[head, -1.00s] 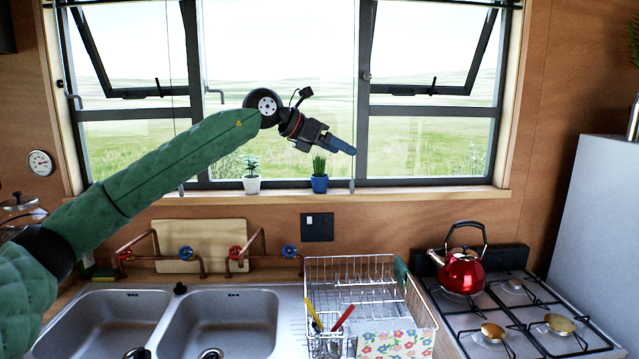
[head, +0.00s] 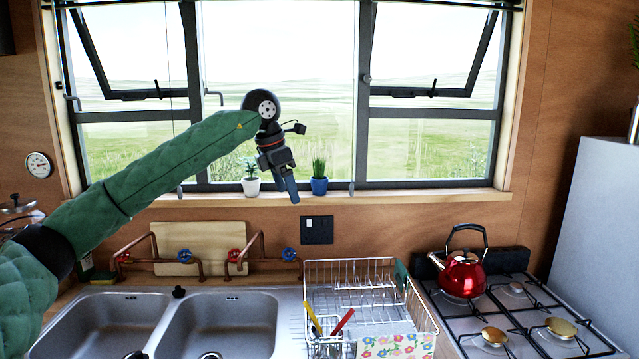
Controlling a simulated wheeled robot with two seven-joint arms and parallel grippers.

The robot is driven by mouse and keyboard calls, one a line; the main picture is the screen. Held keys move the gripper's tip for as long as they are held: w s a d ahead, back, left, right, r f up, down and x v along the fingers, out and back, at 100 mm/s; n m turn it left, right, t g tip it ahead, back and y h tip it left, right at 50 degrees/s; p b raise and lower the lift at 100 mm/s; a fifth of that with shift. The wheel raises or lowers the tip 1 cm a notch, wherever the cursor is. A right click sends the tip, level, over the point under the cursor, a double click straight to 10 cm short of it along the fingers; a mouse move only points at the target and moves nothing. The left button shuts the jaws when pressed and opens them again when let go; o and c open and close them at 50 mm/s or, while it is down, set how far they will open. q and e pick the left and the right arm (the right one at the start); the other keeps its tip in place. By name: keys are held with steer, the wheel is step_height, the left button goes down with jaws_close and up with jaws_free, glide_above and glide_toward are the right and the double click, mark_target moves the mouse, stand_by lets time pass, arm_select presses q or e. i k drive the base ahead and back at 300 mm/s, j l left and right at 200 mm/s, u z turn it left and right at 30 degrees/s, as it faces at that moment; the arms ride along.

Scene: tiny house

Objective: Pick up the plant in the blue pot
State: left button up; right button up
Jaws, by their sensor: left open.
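The plant in the blue pot (head: 319,185) stands upright on the window sill, its spiky green leaves (head: 319,167) showing above the rim. My left gripper (head: 291,192) points downward just left of the blue pot, in front of the window. It is open and empty, with the fingers seen almost edge-on. In the picture it lies between the blue pot and a white pot; the depth gap to the sill is hard to tell. My right gripper is not in view.
A plant in a white pot (head: 250,186) stands left on the same sill (head: 400,201). Below are copper taps (head: 200,263), a double sink (head: 222,318) and a wire dish rack (head: 375,300). A red kettle (head: 461,275) sits on the stove at right. The sill right of the blue pot is clear.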

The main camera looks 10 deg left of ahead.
mark_target(318, 184)
steer(key=i, duration=1.45)
